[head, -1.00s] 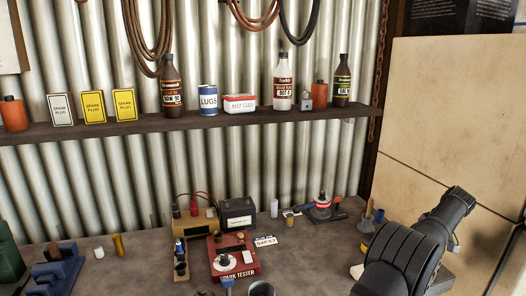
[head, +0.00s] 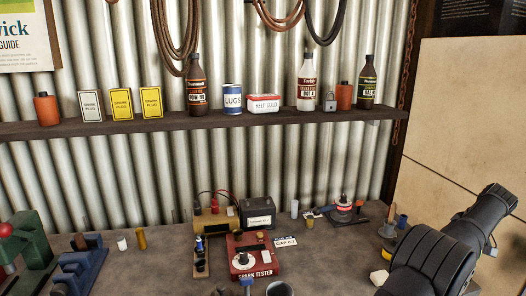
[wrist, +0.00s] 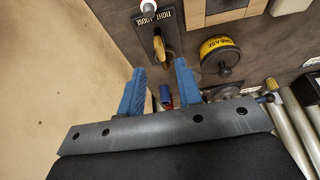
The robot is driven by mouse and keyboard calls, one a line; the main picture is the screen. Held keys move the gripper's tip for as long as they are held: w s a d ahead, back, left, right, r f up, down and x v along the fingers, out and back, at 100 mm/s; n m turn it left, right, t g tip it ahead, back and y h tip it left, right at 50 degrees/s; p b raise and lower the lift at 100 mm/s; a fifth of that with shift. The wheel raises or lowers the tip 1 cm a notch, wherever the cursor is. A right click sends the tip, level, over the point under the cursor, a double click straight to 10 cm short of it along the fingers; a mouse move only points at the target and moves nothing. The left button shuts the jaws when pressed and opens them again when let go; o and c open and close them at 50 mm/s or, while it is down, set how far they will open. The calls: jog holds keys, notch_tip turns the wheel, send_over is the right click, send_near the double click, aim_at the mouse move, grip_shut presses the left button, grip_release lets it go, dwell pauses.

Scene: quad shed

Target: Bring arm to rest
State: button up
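My gripper (wrist: 160,68) shows in the wrist view with two blue fingers standing apart. The gap between them is empty, and nothing is held. Small blue and red items (wrist: 166,97) show beyond the gap, partly hidden by the gripper. In the head view my black arm is raised at the right, over the right part of the workbench (head: 150,268). The fingers cannot be made out there.
A red spark tester (head: 250,256) and a black box (head: 258,213) stand mid-bench. A blue vise-like block (head: 80,265) is at left. A shelf (head: 130,126) holds bottles and tins. The wrist view shows a yellow grease tin (wrist: 219,45) and a TIGHT/LOOSE plate (wrist: 148,28).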

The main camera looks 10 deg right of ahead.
jog(key=v, duration=1.2)
jog(key=x, duration=1.7)
jog(key=shift+f, duration=0.1)
jog(key=shift+w+f+m, duration=0.15)
jog(key=shift+f+m, duration=0.05)
jog(key=shift+m, duration=0.1)
jog(key=m+h, duration=0.2)
jog(key=m, duration=0.2)
jog(key=shift+a+m, duration=0.15)
jog(key=shift+m, duration=0.15)
jog(key=m, duration=0.2)
jog(key=m+g+h, duration=0.1)
jog(key=m, duration=0.1)
jog(key=shift+a+g, duration=0.1)
jog(key=shift+g, duration=0.2)
jog(key=m+g+h, duration=0.1)
jog(key=m, duration=0.3)
jog(key=shift+w, duration=0.15)
jog(key=shift+m+g+h, duration=0.3)
jog(key=shift+m+g, duration=0.5)
jog(key=shift+m, duration=1)
